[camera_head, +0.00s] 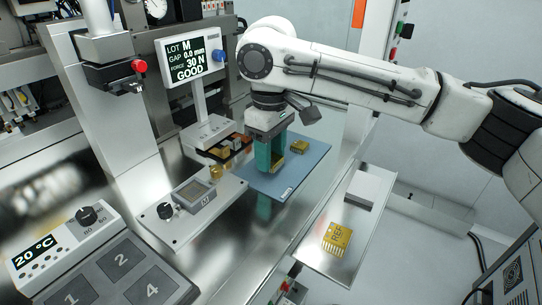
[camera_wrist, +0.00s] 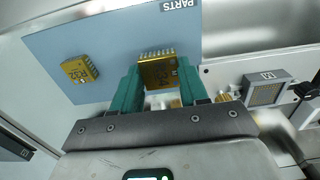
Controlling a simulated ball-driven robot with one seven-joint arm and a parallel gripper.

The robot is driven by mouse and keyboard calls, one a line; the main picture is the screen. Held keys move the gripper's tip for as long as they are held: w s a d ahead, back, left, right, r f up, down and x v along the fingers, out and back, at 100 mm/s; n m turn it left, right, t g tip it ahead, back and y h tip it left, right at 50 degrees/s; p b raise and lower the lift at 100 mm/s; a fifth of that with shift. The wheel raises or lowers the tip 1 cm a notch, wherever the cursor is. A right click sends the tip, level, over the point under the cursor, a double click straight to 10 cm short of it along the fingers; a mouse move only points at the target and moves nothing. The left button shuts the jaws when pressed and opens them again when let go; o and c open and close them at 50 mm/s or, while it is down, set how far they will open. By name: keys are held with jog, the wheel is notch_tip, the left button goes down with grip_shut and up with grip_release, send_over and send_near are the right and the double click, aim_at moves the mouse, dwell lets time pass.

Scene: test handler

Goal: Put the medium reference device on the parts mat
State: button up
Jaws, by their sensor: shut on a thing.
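My gripper (camera_head: 270,168) has teal fingers and is over the blue parts mat (camera_head: 302,167). In the wrist view, my gripper (camera_wrist: 159,66) is shut on a gold pinned device (camera_wrist: 158,73), with the mat (camera_wrist: 115,45) behind it. The held device is low over the mat; I cannot tell whether it touches. Its marking is too blurred to read. A second gold device (camera_head: 299,146) lies on the mat, also in the wrist view (camera_wrist: 79,69). A gold device marked REF (camera_head: 337,238) stands on the pale shelf at right. I cannot tell sizes for certain.
A screen (camera_head: 187,54) reads LOT M, gap 0.0 mm, force 30 N, GOOD. A test stand (camera_head: 187,198) with gold parts is left of the mat. A grey block (camera_head: 360,190) sits on the right shelf. A numbered panel (camera_head: 112,275) is at front left.

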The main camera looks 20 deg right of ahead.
jog(key=shift+f, duration=1)
jog(key=shift+f, duration=0.1)
jog(key=o, duration=1.1)
notch_tip(320, 180, up, 12)
jog(key=shift+r+b, duration=0.15)
jog(key=shift+b, duration=0.75)
